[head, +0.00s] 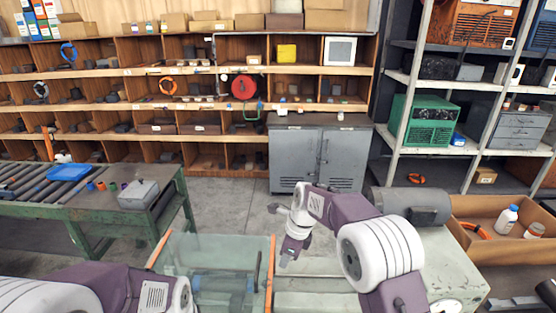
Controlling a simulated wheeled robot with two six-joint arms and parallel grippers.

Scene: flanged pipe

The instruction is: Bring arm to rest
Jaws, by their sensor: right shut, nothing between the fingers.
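My right arm comes in from the lower right and bends left. Its gripper (287,261) hangs pointing down, shut and empty, near the right edge of a clear-walled bin with orange edges (271,268). My left arm's purple and white links show at the bottom left; its fingers are not visible. A grey cylindrical body (412,204) lies behind my right arm at the right; I cannot tell if it is a pipe.
A green bench (90,213) with rollers and a grey box (138,194) stands at left. A cardboard box (500,247) with bottles is at right. A grey cabinet (320,155) and shelves stand behind. Open floor lies between bench and cabinet.

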